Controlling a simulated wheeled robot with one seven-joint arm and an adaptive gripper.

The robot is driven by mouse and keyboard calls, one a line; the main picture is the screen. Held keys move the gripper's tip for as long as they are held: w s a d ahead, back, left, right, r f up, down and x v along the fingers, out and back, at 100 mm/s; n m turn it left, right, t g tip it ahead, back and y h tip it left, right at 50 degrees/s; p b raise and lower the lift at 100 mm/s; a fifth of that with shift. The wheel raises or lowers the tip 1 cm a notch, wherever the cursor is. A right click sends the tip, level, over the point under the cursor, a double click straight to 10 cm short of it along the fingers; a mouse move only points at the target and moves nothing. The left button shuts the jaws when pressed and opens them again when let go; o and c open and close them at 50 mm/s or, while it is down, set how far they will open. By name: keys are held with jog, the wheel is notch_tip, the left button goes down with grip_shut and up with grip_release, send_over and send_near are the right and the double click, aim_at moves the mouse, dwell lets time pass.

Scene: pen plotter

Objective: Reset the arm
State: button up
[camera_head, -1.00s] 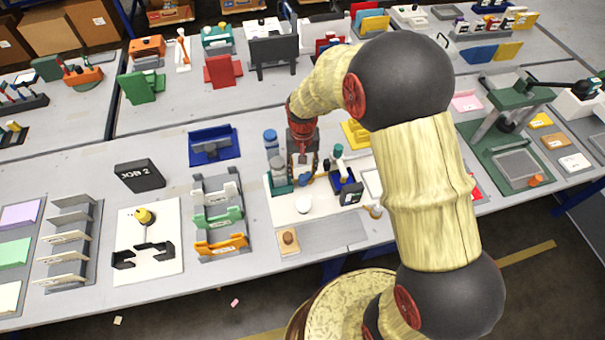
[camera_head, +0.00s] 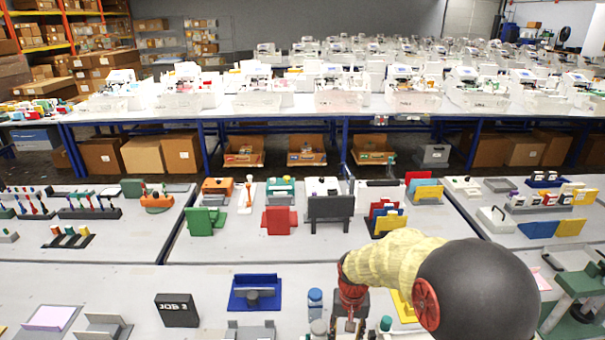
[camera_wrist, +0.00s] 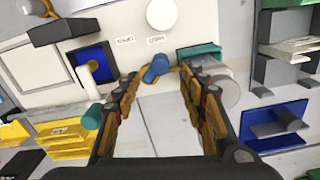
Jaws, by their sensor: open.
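My arm shows at the lower right in the head view, a pale yellow link with a dark round joint, reaching left to a red wrist. My gripper (camera_wrist: 160,82) is open in the wrist view, with its two fingers spread apart. A blue cylindrical piece (camera_wrist: 156,70) shows between the fingertips; I cannot tell its distance from them. In the head view the fingers are mostly cut off by the bottom edge, near a blue-capped bottle (camera_head: 315,302).
A black JOB 2 block (camera_head: 177,311) and a blue tray (camera_head: 255,291) stand on the near table. Green (camera_head: 205,221) and red (camera_head: 280,219) stands and a dark panel (camera_head: 331,210) are on the table behind. In the wrist view, a white round piece (camera_wrist: 162,14) lies beyond the fingers.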

jog(key=s+d+r+n+t, duration=0.1)
jog(key=s+d+r+t, duration=0.1)
jog(key=s+r, duration=0.9)
jog(key=s+d+r+n+t, duration=0.1)
jog(key=s+d+r+t, duration=0.1)
jog(key=s+r, duration=1)
notch_tip(320, 180, up, 4)
jog(key=shift+d+t, duration=0.2)
jog(key=shift+t, duration=0.7)
